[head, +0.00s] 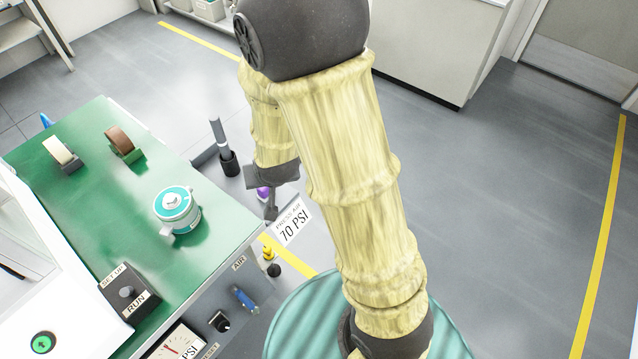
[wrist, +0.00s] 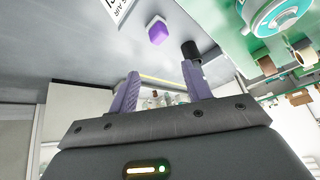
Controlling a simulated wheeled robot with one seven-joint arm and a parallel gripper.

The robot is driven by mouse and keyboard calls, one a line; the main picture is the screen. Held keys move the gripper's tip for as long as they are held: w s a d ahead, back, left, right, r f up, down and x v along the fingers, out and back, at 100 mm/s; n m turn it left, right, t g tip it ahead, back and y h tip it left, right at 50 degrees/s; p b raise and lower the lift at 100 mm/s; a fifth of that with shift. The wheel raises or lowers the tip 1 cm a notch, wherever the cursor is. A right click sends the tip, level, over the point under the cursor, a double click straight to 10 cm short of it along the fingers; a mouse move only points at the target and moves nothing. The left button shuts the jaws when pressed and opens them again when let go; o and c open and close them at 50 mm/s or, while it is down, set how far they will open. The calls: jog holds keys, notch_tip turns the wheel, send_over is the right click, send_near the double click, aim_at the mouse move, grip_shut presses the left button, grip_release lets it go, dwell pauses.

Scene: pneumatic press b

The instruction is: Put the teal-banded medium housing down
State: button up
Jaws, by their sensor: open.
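The teal-banded medium housing (head: 177,210) stands upright on the green bench top (head: 100,190) in the head view. It is white with a teal top ring and a teal band. The wrist view shows part of it at the upper right (wrist: 283,14), cut off by the frame edge. My gripper (wrist: 161,72) is open, with two purple fingers apart and nothing between them. In the head view my gripper (head: 268,196) is beyond the bench's right edge, apart from the housing and partly hidden by my arm.
A SET-UP/RUN switch box (head: 128,290) is at the near edge. A purple block-like knob (wrist: 157,31) is close to my fingers, near the 70 PSI sign (head: 290,221). Open floor lies right.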

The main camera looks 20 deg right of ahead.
jog(key=s+d+r+g, duration=0.1)
jog(key=s+d+r, duration=0.2)
jog(key=s+d, duration=0.1)
jog(key=s+d+r+n+g, duration=0.1)
jog(key=s+d+r+g, duration=0.1)
jog(key=s, duration=0.4)
jog(key=shift+s+d+r+g+h, duration=0.35)
jog(key=shift+d+r, duration=0.55)
jog(key=shift+d, duration=0.3)
jog(key=w+p+v, duration=0.2)
jog(key=p+v, duration=0.7)
jog(key=shift+r+p, duration=0.3)
jog(key=shift+r, duration=0.1)
